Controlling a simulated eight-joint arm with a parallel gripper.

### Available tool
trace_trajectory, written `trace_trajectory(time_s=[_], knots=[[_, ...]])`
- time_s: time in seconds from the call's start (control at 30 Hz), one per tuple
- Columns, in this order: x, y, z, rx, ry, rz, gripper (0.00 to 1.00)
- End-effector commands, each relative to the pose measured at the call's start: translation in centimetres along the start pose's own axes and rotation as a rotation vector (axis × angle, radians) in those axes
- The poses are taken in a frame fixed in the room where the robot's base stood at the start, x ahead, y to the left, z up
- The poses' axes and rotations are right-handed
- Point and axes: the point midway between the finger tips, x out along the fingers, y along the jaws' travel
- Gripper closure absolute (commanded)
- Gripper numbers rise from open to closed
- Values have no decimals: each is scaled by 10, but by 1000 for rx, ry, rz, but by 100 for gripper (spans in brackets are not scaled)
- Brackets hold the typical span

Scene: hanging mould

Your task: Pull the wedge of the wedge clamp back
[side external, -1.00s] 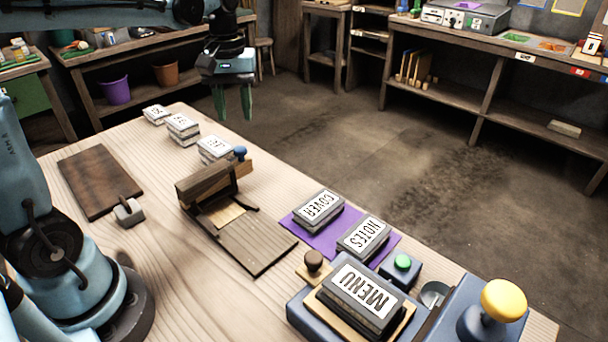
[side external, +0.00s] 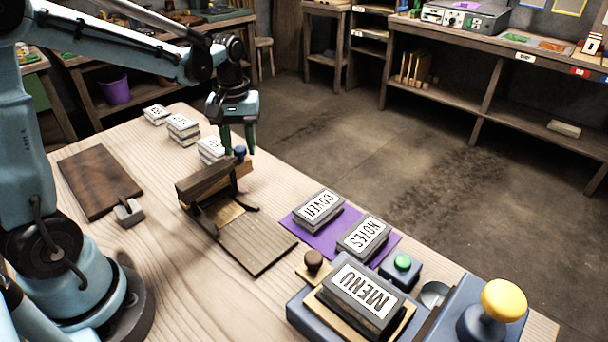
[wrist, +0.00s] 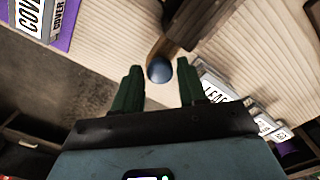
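The wedge clamp (side external: 205,186) is a dark wooden block on a slatted wooden base on the table. Its lighter wooden wedge (side external: 245,167) sticks out at the far right end and carries a round blue knob (side external: 240,151). My gripper (side external: 238,150) points down at the knob, with its green fingers apart. In the wrist view the blue knob (wrist: 159,70) lies just at the fingertips, between the two open fingers (wrist: 160,72). I cannot tell whether a finger touches it. Most of the wedge is hidden inside the clamp.
Stacked labelled blocks (side external: 183,128) stand just left of my gripper. COVER (side external: 320,205) and NOTES (side external: 363,236) blocks sit on a purple mat. A MENU block (side external: 360,295) rests in a blue fixture at the front. A dark board (side external: 95,180) lies at the left.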

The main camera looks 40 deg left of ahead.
Motion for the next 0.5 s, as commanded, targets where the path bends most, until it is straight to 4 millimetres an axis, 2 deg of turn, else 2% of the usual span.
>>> trace_trajectory(time_s=[0.03, 0.27, 0.5], knots=[[0, 0, 0, 0, 0, 0, 66], [0, 0, 0, 0, 0, 0, 100], [0, 1, -1, 0, 0, 0, 100]])
